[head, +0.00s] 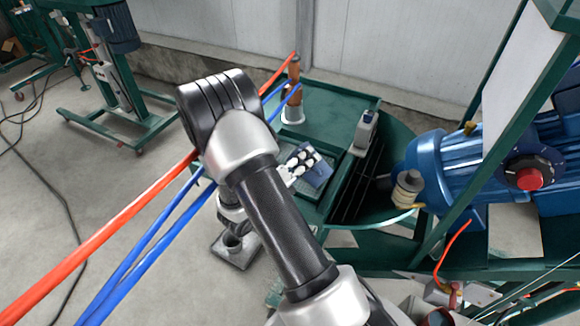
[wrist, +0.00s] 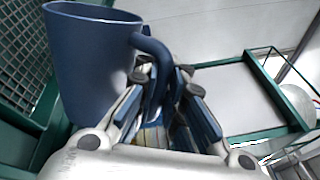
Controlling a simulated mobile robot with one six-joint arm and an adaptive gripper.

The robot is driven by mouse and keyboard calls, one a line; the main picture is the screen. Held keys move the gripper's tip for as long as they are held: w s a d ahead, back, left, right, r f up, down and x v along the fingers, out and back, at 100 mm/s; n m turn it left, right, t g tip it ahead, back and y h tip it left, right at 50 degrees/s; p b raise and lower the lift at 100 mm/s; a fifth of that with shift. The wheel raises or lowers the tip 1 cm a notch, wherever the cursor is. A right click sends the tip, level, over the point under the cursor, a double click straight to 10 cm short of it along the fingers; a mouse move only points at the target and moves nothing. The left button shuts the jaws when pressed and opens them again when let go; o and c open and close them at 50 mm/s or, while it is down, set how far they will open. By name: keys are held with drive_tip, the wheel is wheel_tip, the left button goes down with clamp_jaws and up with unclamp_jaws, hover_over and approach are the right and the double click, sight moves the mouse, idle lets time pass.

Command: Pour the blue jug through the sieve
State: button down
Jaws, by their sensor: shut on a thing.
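The blue jug (wrist: 90,65) fills the left of the wrist view, its rim at the top and its handle to the right. My gripper (wrist: 165,85) is shut on the handle. In the head view the jug (head: 320,177) shows as a small blue patch beside my gripper (head: 302,165), over the green bench; my arm covers part of this area. The jug's contents cannot be made out. A wire mesh in a green frame (wrist: 18,60) lies beyond the jug in the wrist view; I cannot tell whether it is the sieve.
The green bench (head: 340,98) carries a wooden-handled tool (head: 294,92) and a grey box-shaped item (head: 366,128). A blue motor (head: 460,165) and green frame stand at the right. Red and blue hoses (head: 100,235) cross the left. A small pale bottle (head: 407,187) sits by the motor.

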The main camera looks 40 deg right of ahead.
sight(316, 168)
drive_tip(key=shift+s+m+b, duration=0.3)
drive_tip(key=shift+s+m, duration=0.15)
drive_tip(key=shift+m, duration=0.15)
drive_tip(key=shift+s+d+f+m+b, duration=0.1)
drive_tip(key=shift+s+f+m+b, duration=0.15)
drive_tip(key=shift+f+m+b, duration=0.3)
drive_tip(key=shift+s+f+m+b, duration=0.25)
drive_tip(key=shift+f+b, duration=0.15)
drive_tip(key=shift+b, duration=0.3)
drive_tip(key=shift+s+m+b, duration=0.5)
drive_tip(key=shift+m+b, duration=0.2)
drive_tip(key=shift+m, duration=0.3)
drive_tip(key=s+f+m+b, duration=0.3)
drive_tip(key=s+m+b, duration=0.4)
drive_tip(key=m+b, duration=0.1)
drive_tip(key=shift+d+f, duration=0.15)
drive_tip(key=shift+d, duration=0.15)
drive_tip(key=shift+s+m, duration=0.1)
drive_tip(key=shift+m, duration=0.2)
drive_tip(key=shift+a+f, duration=0.1)
